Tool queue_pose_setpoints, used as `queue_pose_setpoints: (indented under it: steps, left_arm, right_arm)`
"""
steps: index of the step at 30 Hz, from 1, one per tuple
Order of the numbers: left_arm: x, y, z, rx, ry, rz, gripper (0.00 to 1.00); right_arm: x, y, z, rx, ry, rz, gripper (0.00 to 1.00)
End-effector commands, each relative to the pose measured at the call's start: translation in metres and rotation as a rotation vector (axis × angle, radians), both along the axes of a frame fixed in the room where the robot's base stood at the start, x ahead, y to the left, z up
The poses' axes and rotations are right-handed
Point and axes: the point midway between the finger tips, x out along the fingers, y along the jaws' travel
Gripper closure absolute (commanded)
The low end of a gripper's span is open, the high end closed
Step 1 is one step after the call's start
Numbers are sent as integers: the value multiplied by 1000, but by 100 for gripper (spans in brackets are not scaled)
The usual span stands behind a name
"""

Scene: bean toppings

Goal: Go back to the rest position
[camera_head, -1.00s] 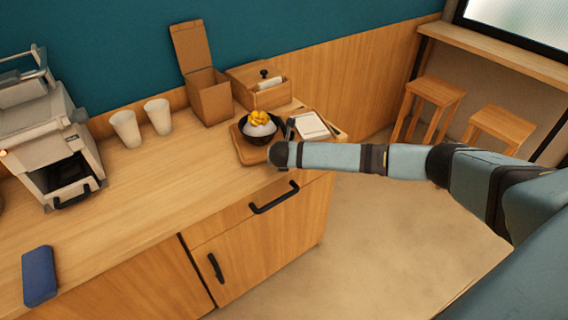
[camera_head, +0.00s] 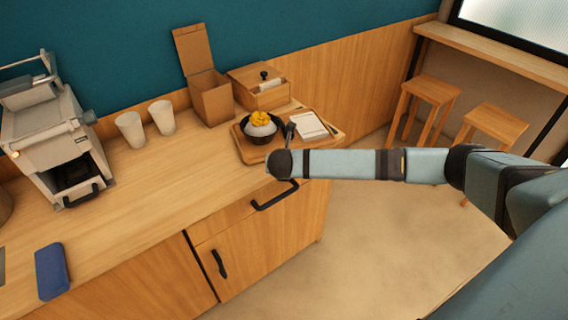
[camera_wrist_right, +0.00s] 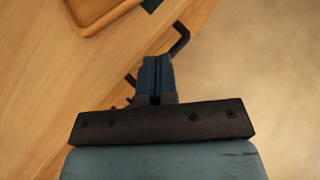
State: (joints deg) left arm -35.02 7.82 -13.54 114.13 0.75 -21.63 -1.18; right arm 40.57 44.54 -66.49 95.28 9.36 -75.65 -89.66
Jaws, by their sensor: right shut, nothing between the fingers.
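My right arm comes in from the right in the head view, its wrist (camera_head: 279,163) in front of the counter's edge. My right gripper is mostly hidden behind that wrist there. In the right wrist view my right gripper (camera_wrist_right: 157,62) is shut and empty, its fingers together near the counter edge. A black bowl (camera_head: 250,135) with white contents and a yellow topping (camera_head: 260,118) stands on a wooden tray (camera_head: 247,154), apart from the wrist. The tray's corner also shows in the right wrist view (camera_wrist_right: 92,22). My left gripper is not in view.
A grey machine (camera_head: 50,130), two white cups (camera_head: 131,130), an open cardboard box (camera_head: 210,97) and a wooden box (camera_head: 262,96) stand on the counter. A blue item (camera_head: 52,271) lies at the near left. A drawer handle (camera_head: 274,195) juts out below the wrist.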

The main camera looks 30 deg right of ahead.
Motion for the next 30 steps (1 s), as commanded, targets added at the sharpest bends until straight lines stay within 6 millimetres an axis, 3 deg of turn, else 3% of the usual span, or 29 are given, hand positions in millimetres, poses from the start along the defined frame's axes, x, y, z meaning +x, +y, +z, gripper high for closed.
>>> queue_pose_setpoints:
  steps: [8,11,14,18,22,27,30]
  left_arm:
    - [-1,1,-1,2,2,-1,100]
    - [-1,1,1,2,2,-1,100]
    - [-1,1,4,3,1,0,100]
    - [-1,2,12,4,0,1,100]
    - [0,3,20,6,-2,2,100]
    - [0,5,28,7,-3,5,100]
    - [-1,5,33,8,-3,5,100]
  right_arm:
    - [-5,3,6,1,1,0,100]
    - [-10,13,1,38,-4,-1,100]
    - [-24,43,-15,164,-19,-18,100]
    - [-63,110,-43,489,-48,-103,100]
    - [-104,164,-58,829,-66,-256,100]
    - [-155,206,-63,1240,-80,-532,100]
    - [-185,216,-63,1458,-93,-730,100]
